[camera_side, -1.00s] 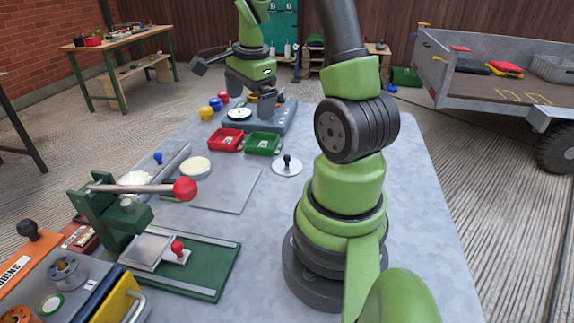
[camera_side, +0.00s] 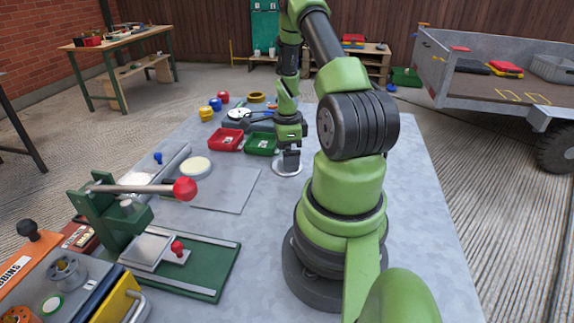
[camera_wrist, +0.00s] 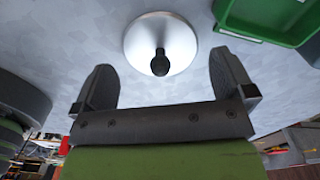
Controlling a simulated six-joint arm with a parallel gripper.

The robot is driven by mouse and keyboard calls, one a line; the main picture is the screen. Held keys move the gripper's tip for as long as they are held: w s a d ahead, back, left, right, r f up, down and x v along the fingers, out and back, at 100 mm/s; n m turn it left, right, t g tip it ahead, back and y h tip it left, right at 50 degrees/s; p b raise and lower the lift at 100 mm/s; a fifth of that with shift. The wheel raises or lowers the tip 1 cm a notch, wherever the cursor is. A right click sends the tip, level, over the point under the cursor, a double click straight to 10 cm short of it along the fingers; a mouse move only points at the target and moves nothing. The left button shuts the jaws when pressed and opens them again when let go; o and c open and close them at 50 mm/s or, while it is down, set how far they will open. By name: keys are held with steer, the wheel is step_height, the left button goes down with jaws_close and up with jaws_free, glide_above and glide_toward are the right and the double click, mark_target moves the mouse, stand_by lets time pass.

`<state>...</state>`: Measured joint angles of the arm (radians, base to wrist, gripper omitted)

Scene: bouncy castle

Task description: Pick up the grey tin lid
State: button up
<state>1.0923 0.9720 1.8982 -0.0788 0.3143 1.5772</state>
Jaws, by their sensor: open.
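The grey tin lid (camera_side: 282,171) is a pale round disc flat on the table, partly hidden behind my gripper in the side view. In the wrist view the lid (camera_wrist: 142,42) shows whole, with a black knob (camera_wrist: 160,65) standing up at its middle. My gripper (camera_side: 291,164) points down just over the lid. In the wrist view my gripper (camera_wrist: 163,80) has its two fingers wide apart, with nothing between them. The knob appears just beyond the fingertips, roughly centred between them.
A green tray (camera_side: 261,144) stands close behind the lid, and a red tray (camera_side: 226,140) stands left of it. A flat grey plate (camera_side: 228,192) and a green press (camera_side: 115,215) are to the left. The table at front right is clear.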

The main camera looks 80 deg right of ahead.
step_height(320, 180, down, 2)
steer(key=shift+f, duration=0.1)
steer(key=c, duration=0.7)
steer(key=shift+c, duration=0.2)
